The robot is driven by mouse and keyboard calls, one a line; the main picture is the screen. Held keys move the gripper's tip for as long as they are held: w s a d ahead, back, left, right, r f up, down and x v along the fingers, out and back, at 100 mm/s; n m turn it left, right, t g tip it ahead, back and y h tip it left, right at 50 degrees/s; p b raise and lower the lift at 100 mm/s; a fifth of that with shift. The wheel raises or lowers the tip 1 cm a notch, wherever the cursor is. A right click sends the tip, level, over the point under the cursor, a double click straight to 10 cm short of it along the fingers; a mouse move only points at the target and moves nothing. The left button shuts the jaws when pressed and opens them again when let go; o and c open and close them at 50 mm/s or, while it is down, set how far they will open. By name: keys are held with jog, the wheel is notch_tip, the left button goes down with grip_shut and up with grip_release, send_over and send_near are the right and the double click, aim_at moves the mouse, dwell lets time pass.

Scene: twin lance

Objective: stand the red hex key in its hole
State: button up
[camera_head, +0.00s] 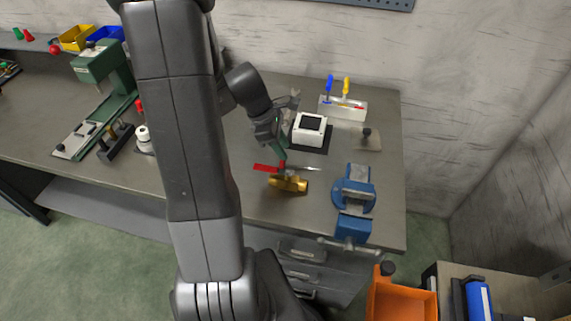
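The red hex key (264,167) lies flat on the workbench, its red handle to the left and its thin metal shaft pointing right. My gripper (281,157) is just above the handle's right end, pointing down. Its fingers are small and partly overlap in the picture, so I cannot tell whether they are open or touching the key. A pale holder block (343,111) stands at the back right, with a blue-handled tool (329,86) and a yellow-handled tool (346,86) upright in it. The holes themselves are too small to make out clearly.
A brass-coloured piece (288,184) lies just in front of the key. A blue vise (354,190) is at the right front edge. A green press (100,70) is at the left.

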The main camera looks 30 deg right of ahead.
aim_at(292, 165)
jog(key=shift+w+x, duration=0.2)
jog(key=shift+x, duration=0.95)
jog(key=shift+w+x, duration=0.15)
jog(key=shift+x, duration=1.05)
jog(key=shift+w+x, duration=0.2)
jog(key=shift+x, duration=0.95)
jog(key=shift+a+f, duration=0.15)
jog(key=shift+f, duration=0.05)
jog(key=shift+c, duration=0.4)
grip_shut()
